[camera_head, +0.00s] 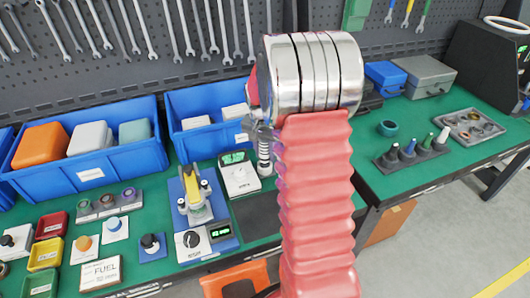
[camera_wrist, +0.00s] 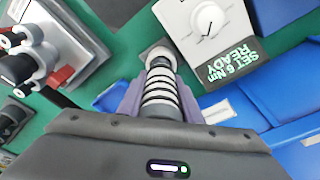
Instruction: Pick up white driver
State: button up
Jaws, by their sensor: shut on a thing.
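The white driver (camera_wrist: 160,98) is an upright-looking cylinder with white and dark bands and a darker tip. In the wrist view it sits between the two purple fingers of my gripper (camera_wrist: 161,84), which are shut on it. In the head view the driver (camera_head: 265,152) shows just left of my red arm, beside the white torque unit (camera_head: 239,176). My gripper (camera_head: 261,132) is at its upper part there, mostly hidden behind the arm. I cannot tell whether the driver's lower end touches the bench.
The torque unit reads "SET 6 Nm READY" in the wrist view (camera_wrist: 208,35). A blue-based press fixture (camera_head: 195,205) stands to the left. Blue bins (camera_head: 92,173) line the back. A rack of coloured-top tools (camera_head: 412,157) is on the right bench; green surface there is free.

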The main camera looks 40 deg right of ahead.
jog(key=shift+w+r, duration=0.1)
jog(key=shift+r, duration=0.1)
notch_tip(320, 180, up, 10)
jog(key=shift+f, duration=0.1)
dwell(0.3)
dwell(1.7)
